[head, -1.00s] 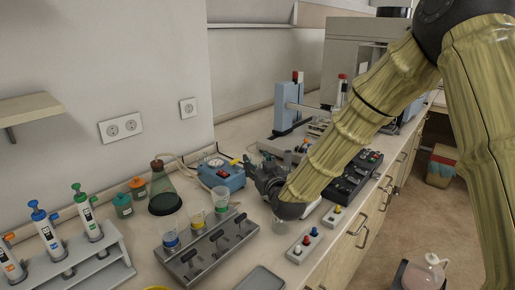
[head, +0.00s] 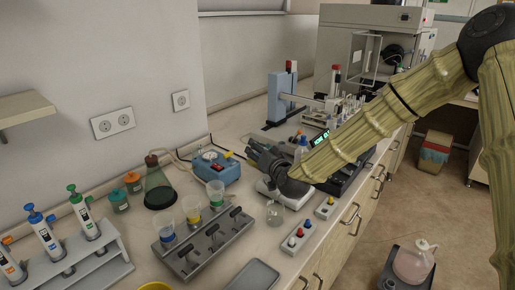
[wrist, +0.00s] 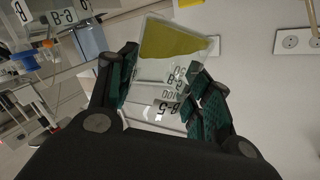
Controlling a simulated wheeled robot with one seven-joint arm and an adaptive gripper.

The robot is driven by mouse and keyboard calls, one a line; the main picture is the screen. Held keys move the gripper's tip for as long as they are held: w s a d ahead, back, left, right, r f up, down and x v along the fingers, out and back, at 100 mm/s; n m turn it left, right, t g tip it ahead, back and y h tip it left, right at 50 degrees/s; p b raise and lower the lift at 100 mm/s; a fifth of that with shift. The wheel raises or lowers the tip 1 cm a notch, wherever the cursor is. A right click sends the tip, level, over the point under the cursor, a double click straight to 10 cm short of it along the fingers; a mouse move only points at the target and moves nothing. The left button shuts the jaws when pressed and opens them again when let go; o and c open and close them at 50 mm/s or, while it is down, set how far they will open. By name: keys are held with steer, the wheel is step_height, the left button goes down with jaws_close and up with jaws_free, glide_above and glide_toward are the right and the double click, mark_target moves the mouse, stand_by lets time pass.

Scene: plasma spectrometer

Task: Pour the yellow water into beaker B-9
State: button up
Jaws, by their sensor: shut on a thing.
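My gripper (head: 256,150) is above the bench, near a blue device, and its fingers point left and back. In the wrist view my gripper (wrist: 165,95) is shut on a clear glass beaker (wrist: 158,100) with yellow water (wrist: 172,40). The beaker's markings appear inverted, and I cannot read its full label surely. In the head view the held beaker is not clearly visible. An empty-looking clear beaker (head: 275,212) stands on the bench below and in front of my gripper; its label is unreadable. A white label (wrist: 63,17) at the wrist view's upper left appears to read B-9 inverted.
A grey rack (head: 208,245) holds several cups with blue, yellow and green bands. A dark-based flask (head: 160,190) and the blue device (head: 217,168) stand behind it. A switch block (head: 296,240) sits near the front edge. A grey tray (head: 252,275) lies in front.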

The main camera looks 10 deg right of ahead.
mark_target(269, 148)
steer(key=shift+s+d+r+m, duration=0.2)
steer(key=shift+d+m, duration=0.1)
steer(key=shift+m, duration=0.1)
steer(key=shift+w+d+m, duration=0.15)
steer(key=shift+m, duration=0.15)
steer(key=shift+w+d+f+m+g+b, duration=0.3)
steer(key=shift+w+d+f+m+b, duration=0.1)
steer(key=shift+w+f+m, duration=0.3)
steer(key=shift+d+r+m, duration=0.1)
steer(key=shift+d+m, duration=0.6)
steer(key=shift+m, duration=0.2)
steer(key=shift+w+d+m+g+y+b, duration=0.2)
steer(key=shift+m+g+y+b, duration=0.2)
steer(key=shift+m+y+b, duration=0.1)
steer(key=shift+d+m+b, duration=0.15)
steer(key=shift+m+b, duration=0.45)
steer(key=shift+b, duration=0.1)
